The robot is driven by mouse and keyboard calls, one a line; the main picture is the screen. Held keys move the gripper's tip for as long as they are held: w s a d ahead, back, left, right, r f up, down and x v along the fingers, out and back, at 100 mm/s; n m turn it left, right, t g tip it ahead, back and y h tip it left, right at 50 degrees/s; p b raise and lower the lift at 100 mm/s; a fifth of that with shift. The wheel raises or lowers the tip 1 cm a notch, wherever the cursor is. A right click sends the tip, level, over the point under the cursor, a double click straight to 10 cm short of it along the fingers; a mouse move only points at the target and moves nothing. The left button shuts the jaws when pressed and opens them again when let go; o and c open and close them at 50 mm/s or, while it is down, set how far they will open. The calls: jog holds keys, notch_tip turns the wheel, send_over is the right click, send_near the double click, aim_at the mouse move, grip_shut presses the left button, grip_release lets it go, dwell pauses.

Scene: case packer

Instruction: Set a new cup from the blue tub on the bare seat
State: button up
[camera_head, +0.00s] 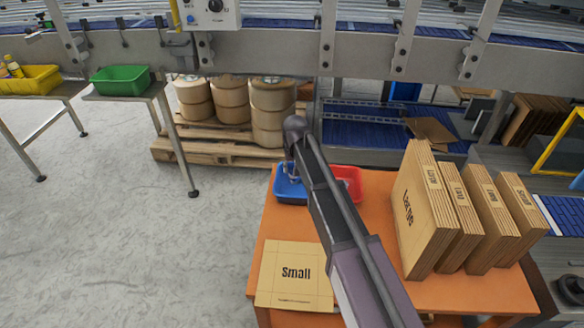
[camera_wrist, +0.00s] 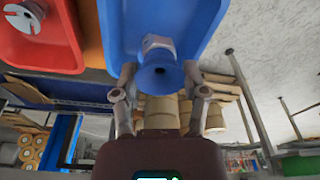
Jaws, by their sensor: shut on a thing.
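A blue suction cup (camera_wrist: 158,76) with a pale hex fitting is between the fingertips of my gripper (camera_wrist: 159,70) in the wrist view. My gripper is shut on it, with the blue tub (camera_wrist: 212,18) right behind it. In the head view the blue tub (camera_head: 291,196) stands at the far left corner of the orange table, and my gripper (camera_head: 292,178) is over it, small and partly hidden. I cannot tell whether the cup touches the tub. I cannot make out the bare seat.
A red tub (camera_wrist: 65,50) beside the blue one holds a pale round part (camera_wrist: 22,17). On the orange table (camera_head: 380,220) lie a flat "Small" carton (camera_head: 295,285) and several upright carton stacks (camera_head: 425,215). Conveyor framing (camera_head: 290,50) and rolls on a pallet (camera_head: 225,152) stand behind.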

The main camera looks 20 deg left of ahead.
aim_at(293, 166)
dwell(0.3)
notch_tip(293, 166, up, 3)
jog(key=p, duration=0.3)
jog(key=shift+r, duration=0.1)
dwell(0.5)
